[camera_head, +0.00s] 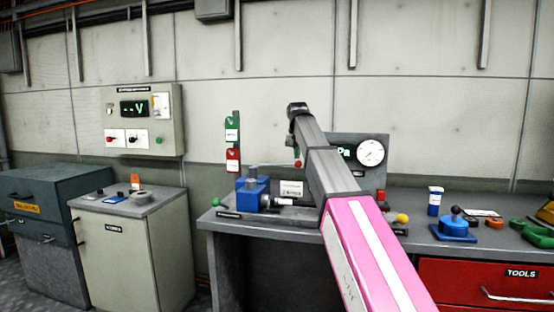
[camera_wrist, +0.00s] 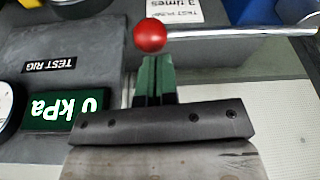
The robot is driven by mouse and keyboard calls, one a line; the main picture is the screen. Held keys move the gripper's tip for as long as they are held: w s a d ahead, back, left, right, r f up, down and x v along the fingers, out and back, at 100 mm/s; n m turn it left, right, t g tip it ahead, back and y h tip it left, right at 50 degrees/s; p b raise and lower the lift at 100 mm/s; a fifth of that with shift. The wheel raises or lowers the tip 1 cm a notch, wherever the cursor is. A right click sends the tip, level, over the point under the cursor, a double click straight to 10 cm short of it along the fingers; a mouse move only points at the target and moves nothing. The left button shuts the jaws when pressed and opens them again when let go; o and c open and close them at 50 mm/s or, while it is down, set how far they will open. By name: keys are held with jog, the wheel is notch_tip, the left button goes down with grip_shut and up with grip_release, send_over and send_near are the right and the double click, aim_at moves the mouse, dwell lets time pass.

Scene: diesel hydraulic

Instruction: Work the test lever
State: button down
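The test lever shows in the wrist view as a bare metal rod (camera_wrist: 235,33) ending in a red ball knob (camera_wrist: 150,36). In the head view the red knob (camera_head: 298,164) is small, just below the end of my arm. My gripper (camera_wrist: 155,62) has its green fingers side by side with no clear gap between them.
A display (camera_wrist: 68,112) reads 0 kPa beside a round gauge (camera_head: 371,152). A blue unit (camera_head: 252,192) stands on the grey bench. A control cabinet (camera_head: 145,120) hangs at left.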

aim_at(297, 163)
jog(key=shift+s+x, duration=0.25)
jog(key=shift+x, duration=0.75)
jog(key=shift+s+x, duration=0.25)
jog(key=shift+x, duration=0.75)
dwell(0.4)
jog(key=shift+w+r+v, duration=0.1)
jog(key=shift+w+v, duration=0.25)
jog(key=shift+v, duration=1.2)
jog(key=shift+w+r+v, duration=0.1)
jog(key=shift+w+v, duration=0.3)
jog(key=shift+v, duration=1.1)
jog(key=shift+w+r+v, duration=0.1)
jog(key=shift+w+v, duration=0.25)
jog(key=shift+v, duration=1.2)
jog(key=shift+f, duration=0.15)
dwell(0.7)
